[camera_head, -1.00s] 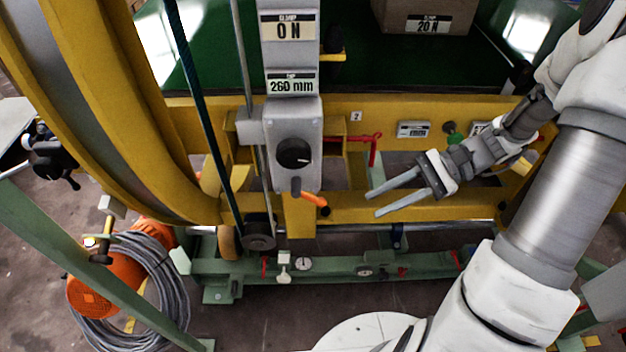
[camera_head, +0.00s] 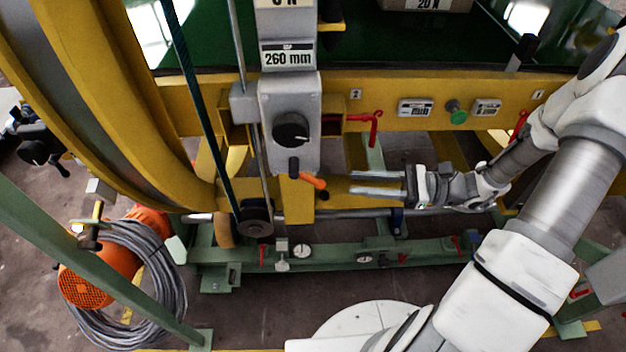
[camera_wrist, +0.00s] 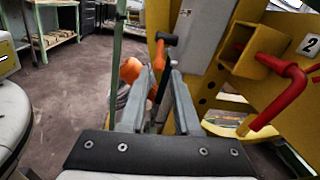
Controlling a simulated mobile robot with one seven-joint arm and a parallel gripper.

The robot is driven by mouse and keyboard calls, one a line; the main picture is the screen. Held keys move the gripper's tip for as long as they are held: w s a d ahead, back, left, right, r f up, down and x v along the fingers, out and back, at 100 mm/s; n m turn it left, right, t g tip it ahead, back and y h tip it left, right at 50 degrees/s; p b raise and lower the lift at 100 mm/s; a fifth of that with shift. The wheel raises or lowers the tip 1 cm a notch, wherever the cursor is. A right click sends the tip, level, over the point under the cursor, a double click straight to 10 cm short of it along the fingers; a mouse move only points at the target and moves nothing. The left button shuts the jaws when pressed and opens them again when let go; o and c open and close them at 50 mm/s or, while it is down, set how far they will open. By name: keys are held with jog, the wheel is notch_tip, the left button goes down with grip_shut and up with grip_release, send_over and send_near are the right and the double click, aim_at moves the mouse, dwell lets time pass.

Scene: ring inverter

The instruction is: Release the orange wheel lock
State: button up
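The orange-handled lever (camera_head: 313,181), which I take to be the wheel lock, sticks out to the lower right below the grey control box (camera_head: 289,105). My gripper (camera_head: 352,183) points left toward it, with its two fingers parallel, apart and empty. The fingertips stop a little to the right of the handle in the head view; the depth between them is hard to tell. In the wrist view the handle (camera_wrist: 158,54) shows just beyond and between the tips of my gripper (camera_wrist: 160,80), under a black hub. Its lower end is partly unclear there.
A yellow crossbeam (camera_head: 390,90) runs behind. A red lever (camera_head: 374,126) hangs above my fingers and shows close on the right in the wrist view (camera_wrist: 282,95). The yellow wheel rim (camera_head: 130,110) and an orange motor (camera_head: 88,287) with coiled cable are on the left.

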aim_at(319, 181)
jog(key=a, duration=0.3)
jog(key=w+a, duration=0.1)
jog(key=a, duration=0.2)
jog(key=a+b, duration=0.1)
jog(key=a, duration=0.3)
jog(key=shift+w, duration=0.2)
grip_shut()
